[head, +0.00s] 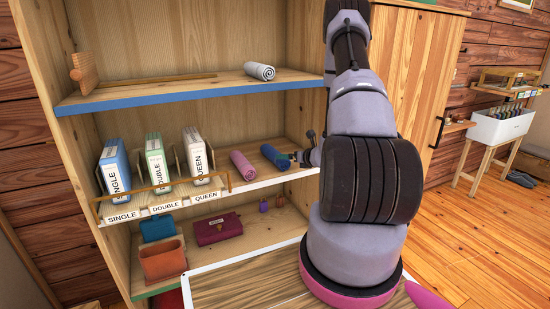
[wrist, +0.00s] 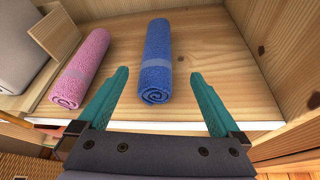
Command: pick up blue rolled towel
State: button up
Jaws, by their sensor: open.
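The blue rolled towel (wrist: 157,60) lies on the middle wooden shelf in the wrist view, its rolled end facing me and a pale band around it. It also shows in the head view (head: 273,156), just left of my gripper. My gripper (wrist: 158,78) is open, with a teal finger on each side of the towel's near end. The fingers look apart from the towel, and nothing is between them but the near end of the roll. In the head view my gripper (head: 296,157) is small and partly hidden by my arm.
A pink rolled towel (wrist: 82,68) lies close on the left; it also shows in the head view (head: 243,165). The shelf's side wall (wrist: 267,50) stands on the right. A white rolled towel (head: 260,71) lies on the shelf above. Labelled boxes (head: 155,160) stand at the left.

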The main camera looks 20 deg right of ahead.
jog(key=x, duration=0.9)
jog(key=shift+r, duration=0.15)
jog(key=c, duration=1.4)
